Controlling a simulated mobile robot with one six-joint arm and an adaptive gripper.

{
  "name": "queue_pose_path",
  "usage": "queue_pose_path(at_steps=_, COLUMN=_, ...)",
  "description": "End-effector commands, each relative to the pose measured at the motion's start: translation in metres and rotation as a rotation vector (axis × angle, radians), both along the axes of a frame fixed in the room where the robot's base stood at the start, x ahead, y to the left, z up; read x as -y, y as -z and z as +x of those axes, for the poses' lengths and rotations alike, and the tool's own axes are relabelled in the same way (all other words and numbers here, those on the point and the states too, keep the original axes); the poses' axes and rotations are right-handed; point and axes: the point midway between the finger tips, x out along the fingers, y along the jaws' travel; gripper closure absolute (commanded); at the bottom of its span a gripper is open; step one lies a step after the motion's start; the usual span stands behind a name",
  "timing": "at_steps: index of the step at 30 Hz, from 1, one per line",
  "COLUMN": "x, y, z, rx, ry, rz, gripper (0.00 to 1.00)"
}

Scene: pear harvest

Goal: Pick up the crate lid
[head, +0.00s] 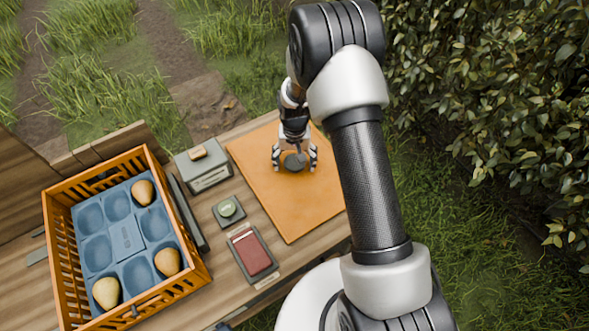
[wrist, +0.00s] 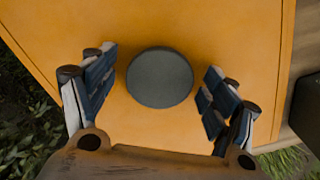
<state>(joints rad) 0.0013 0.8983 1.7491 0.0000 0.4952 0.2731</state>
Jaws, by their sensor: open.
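The crate lid (head: 290,210) is a flat orange panel lying on the wooden table. It fills most of the wrist view (wrist: 215,30). A round dark grey knob (head: 294,161) stands on it, and its top shows in the wrist view (wrist: 160,77). My gripper (head: 294,158) is open over the lid. Its fingers, also in the wrist view (wrist: 157,95), stand on either side of the knob with a gap on each side. I cannot tell how low the fingertips reach. My arm hides the lid's right edge in the head view.
An orange slatted crate (head: 184,236) with a blue moulded tray (head: 125,237) holding three pears stands at left. Between crate and lid are a grey-green box (head: 203,172), a small dark pad with a green disc (head: 228,210) and a tray with a red piece (head: 252,254). A leafy hedge (head: 490,80) stands right.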

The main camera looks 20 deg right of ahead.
Motion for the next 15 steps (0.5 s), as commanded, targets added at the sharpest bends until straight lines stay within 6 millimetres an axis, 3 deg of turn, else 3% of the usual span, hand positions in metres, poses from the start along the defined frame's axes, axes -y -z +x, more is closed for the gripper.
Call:
queue_pose_path(at_steps=6, x=0.0002, y=0.0006, z=0.0007, rx=0.002, ry=0.000, rz=-0.001, gripper=0.21)
queue_pose_path(at_steps=15, x=0.0001, y=0.0005, z=0.0005, rx=0.001, ry=0.000, rz=0.000, gripper=0.41)
